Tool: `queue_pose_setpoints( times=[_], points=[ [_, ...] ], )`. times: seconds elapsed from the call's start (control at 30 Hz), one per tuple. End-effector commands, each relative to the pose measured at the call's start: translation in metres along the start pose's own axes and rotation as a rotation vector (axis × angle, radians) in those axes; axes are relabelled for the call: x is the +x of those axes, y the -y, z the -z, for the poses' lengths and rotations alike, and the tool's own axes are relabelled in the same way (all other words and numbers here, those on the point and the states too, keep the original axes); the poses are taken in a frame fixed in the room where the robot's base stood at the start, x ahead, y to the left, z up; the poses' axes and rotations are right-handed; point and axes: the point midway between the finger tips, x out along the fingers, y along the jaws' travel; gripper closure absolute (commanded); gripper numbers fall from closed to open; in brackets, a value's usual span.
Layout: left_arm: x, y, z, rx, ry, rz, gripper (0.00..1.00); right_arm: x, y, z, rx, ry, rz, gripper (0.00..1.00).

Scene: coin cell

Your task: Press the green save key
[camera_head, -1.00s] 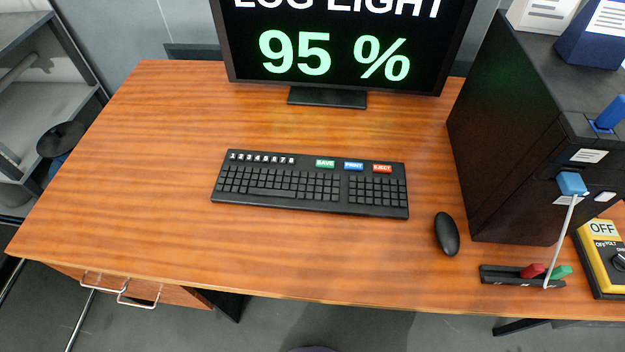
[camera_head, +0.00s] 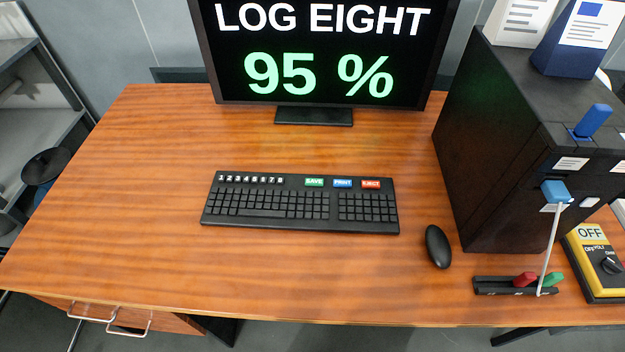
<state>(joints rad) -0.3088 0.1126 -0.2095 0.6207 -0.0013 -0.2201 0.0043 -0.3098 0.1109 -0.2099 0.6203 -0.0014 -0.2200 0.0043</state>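The green SAVE key (camera_head: 314,182) sits in the top row of the black keyboard (camera_head: 300,205), right of the white number keys (camera_head: 250,179). The blue PRINT key (camera_head: 342,183) and the red EJECT key (camera_head: 370,184) are to its right. The keyboard lies flat in the middle of the wooden desk. The monitor (camera_head: 320,60) behind it reads "LOG EIGHT" and "95 %". Neither of my grippers shows in the head view.
A black mouse (camera_head: 438,246) lies right of the keyboard. A black cabinet (camera_head: 500,150) with blue plugs, a small rack (camera_head: 495,286) with red and green probes, and a yellow meter (camera_head: 595,262) stand at the right. The desk's left side (camera_head: 120,200) is clear.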

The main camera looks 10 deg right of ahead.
Motion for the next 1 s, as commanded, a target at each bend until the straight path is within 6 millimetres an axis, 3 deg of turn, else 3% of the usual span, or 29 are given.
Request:
queue_pose_setpoints(
  times=[0.03,0.3,0.33,1.0],
  points=[
    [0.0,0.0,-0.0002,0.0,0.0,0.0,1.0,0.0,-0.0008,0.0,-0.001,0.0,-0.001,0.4],
    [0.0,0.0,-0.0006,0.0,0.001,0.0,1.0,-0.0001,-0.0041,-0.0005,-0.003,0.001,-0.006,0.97],
    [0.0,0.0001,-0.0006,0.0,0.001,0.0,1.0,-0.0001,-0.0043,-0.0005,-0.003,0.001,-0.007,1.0],
    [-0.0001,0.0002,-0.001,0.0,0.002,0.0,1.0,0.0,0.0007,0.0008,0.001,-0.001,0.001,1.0]
  ],
)
